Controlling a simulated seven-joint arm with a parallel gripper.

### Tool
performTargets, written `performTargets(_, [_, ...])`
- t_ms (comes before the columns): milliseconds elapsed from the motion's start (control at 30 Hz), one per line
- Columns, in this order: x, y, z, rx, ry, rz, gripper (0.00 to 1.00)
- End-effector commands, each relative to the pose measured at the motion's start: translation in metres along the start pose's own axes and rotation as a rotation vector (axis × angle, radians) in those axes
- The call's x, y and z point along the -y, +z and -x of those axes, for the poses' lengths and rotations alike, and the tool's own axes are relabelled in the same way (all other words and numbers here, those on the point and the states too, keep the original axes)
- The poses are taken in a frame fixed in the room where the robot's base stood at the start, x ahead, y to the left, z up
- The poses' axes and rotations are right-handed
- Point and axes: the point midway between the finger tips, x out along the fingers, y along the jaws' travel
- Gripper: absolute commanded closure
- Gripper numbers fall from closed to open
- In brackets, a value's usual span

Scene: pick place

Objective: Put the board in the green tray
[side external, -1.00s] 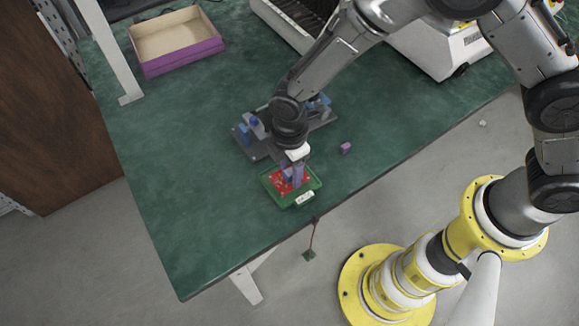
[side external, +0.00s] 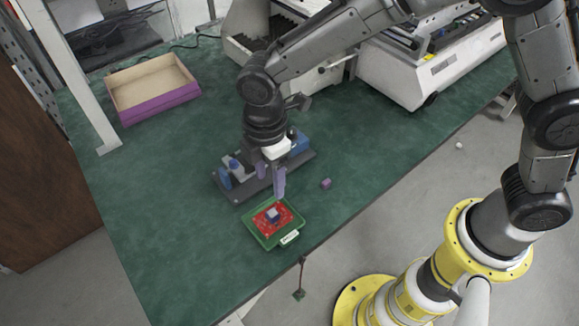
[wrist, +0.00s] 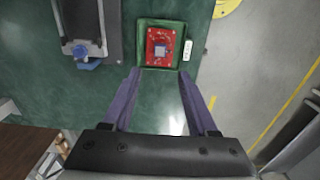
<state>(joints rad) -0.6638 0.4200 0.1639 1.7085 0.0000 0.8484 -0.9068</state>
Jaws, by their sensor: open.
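The red board (side external: 271,219), with a light block-shaped part on top, lies inside the green tray (side external: 264,243) near the table's front edge. In the wrist view the board (wrist: 153,47) also lies within the rim of the tray (wrist: 161,24), which has a white label on one side. My gripper (side external: 270,185) is above the table just behind the tray, fingers pointing down. Its two purple fingers (wrist: 158,75) are spread apart with nothing between them, and the board is clear of them.
A dark fixture with blue parts (side external: 235,192) stands right behind and left of my gripper. A small purple block (side external: 325,183) lies to the right. An open purple-sided box (side external: 160,109) is at the back left. White machines (side external: 432,77) stand at the back.

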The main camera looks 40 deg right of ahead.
Motion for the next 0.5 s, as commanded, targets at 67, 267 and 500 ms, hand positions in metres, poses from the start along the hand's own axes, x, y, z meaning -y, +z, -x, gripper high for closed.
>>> performTargets(67, [0.0, 0.0, 0.002, 0.0, 0.0, 0.0, 0.41])
performTargets(267, [-0.001, 0.004, 0.006, -0.003, 0.004, -0.015, 0.41])
performTargets(500, [0.004, 0.07, 0.072, -0.065, 0.08, -0.303, 0.41])
